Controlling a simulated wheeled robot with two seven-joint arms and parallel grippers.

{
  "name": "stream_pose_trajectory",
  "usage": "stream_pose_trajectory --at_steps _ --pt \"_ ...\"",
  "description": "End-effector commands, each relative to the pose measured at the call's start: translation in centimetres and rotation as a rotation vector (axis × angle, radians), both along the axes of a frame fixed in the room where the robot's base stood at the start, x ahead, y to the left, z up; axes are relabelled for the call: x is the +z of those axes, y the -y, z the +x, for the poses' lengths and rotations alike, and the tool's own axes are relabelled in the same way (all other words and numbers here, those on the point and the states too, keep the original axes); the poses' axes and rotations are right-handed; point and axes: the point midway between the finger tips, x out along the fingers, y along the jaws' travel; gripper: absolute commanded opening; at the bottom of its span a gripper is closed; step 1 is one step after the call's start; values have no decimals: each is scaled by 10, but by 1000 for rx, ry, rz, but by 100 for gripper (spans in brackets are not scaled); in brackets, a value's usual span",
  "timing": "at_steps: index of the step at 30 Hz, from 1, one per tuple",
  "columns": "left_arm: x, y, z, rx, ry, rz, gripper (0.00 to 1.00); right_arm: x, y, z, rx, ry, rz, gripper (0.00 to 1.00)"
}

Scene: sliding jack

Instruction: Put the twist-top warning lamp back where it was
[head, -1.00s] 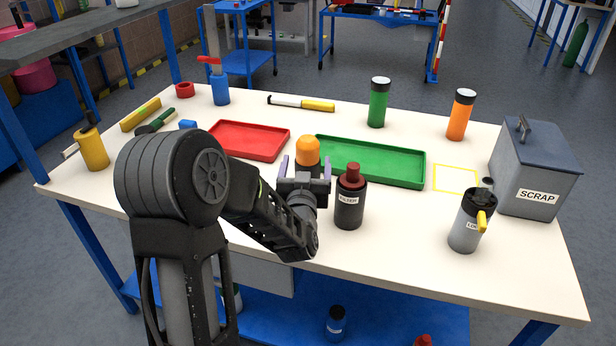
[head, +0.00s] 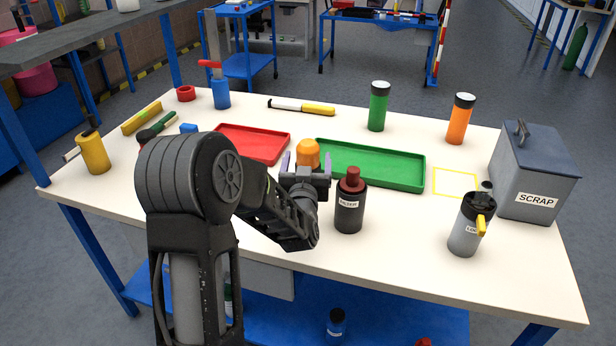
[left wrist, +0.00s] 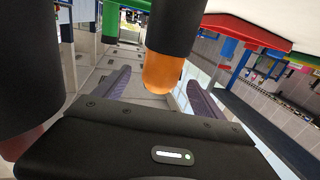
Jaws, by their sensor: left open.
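The warning lamp has an orange top (head: 307,152) that shows just beyond my left gripper (head: 306,167), near the left end of the green tray (head: 395,183). The gripper hides its lower part in the head view. In the left wrist view, where the table is at the top, the lamp's orange dome (left wrist: 163,72) and dark body (left wrist: 174,25) hang between the two purple fingers (left wrist: 157,88). The fingers are apart, with gaps on both sides of the dome. A yellow outlined square (head: 455,182) on the table is empty. My right gripper is not in view.
A black canister with a red top (head: 350,205) stands close right of my gripper. A red tray (head: 255,145) lies to the left. A grey canister (head: 468,228) and the scrap bin (head: 535,175) stand at the right. Green (head: 379,108) and orange (head: 460,120) cylinders stand behind.

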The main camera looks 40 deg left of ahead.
Motion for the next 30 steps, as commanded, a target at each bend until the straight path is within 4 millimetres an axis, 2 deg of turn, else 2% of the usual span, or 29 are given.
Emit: stream_pose_trajectory --at_steps 10,28,30 --pt "1 -24 37 0 -1 0 80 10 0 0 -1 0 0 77" --pt "1 -25 38 0 -1 0 80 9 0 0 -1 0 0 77" --pt "1 -25 38 0 -1 0 76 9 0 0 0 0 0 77"
